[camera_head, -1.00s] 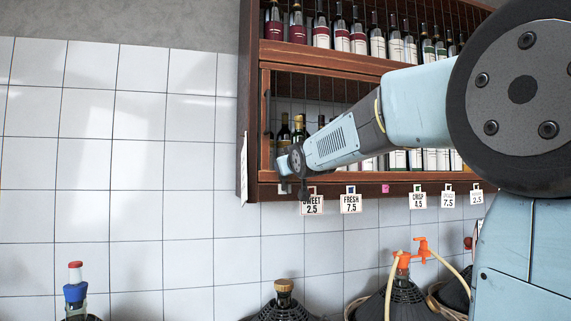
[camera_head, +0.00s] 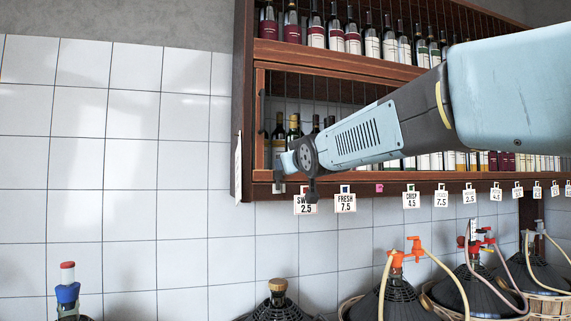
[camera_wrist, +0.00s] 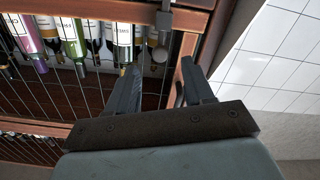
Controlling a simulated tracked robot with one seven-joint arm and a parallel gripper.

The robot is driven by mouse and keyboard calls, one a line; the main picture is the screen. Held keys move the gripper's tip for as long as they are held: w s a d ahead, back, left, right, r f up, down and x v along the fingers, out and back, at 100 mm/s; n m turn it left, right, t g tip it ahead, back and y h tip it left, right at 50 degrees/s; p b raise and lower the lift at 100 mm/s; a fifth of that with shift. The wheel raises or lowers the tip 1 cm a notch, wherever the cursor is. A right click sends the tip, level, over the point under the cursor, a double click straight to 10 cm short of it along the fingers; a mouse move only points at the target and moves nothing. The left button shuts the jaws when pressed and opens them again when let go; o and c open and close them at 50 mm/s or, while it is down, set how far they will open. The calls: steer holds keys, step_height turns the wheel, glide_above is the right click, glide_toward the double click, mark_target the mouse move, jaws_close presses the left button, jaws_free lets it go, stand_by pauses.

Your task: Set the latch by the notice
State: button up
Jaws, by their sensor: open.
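A grey metal fitting that looks like the latch (camera_wrist: 163,22) sits on the cabinet's lower wooden rail in the wrist view. In the head view a small pale fitting, likely the same latch (camera_head: 279,188), shows at the rail's left end. The notice (camera_head: 238,168) is a white sheet on the cabinet's left side, nearly edge-on and unreadable. My gripper (camera_head: 312,185) is in front of the cabinet's lower left corner. In the wrist view my gripper (camera_wrist: 158,68) is open and empty, its fingertips close below the latch; contact cannot be told.
The wooden cabinet (camera_head: 247,150) holds bottles behind wire bars. A dark handle (camera_head: 263,110) is on its left frame. Price tags (camera_head: 345,203) hang under the rail. Demijohns (camera_head: 392,300) with orange taps stand below. The tiled wall (camera_head: 130,160) at left is clear.

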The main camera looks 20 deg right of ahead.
steer(key=shift+s, duration=2.5)
steer(key=shift+f, duration=0.1)
steer(key=s+f+m+g, duration=0.1)
steer(key=s+f+g, duration=0.3)
steer(key=s+f, duration=0.3)
steer(key=s+f+m+g, duration=0.1)
steer(key=s+f+g, duration=0.3)
steer(key=s+f, duration=0.4)
steer(key=s+f+m+g, duration=0.1)
steer(key=s+f+g, duration=0.3)
steer(key=f, duration=1.2)
steer(key=s, duration=0.3)
steer(key=shift+s+a+f+m, duration=0.3)
steer(key=shift+s+f, duration=0.05)
steer(key=shift+s, duration=0.05)
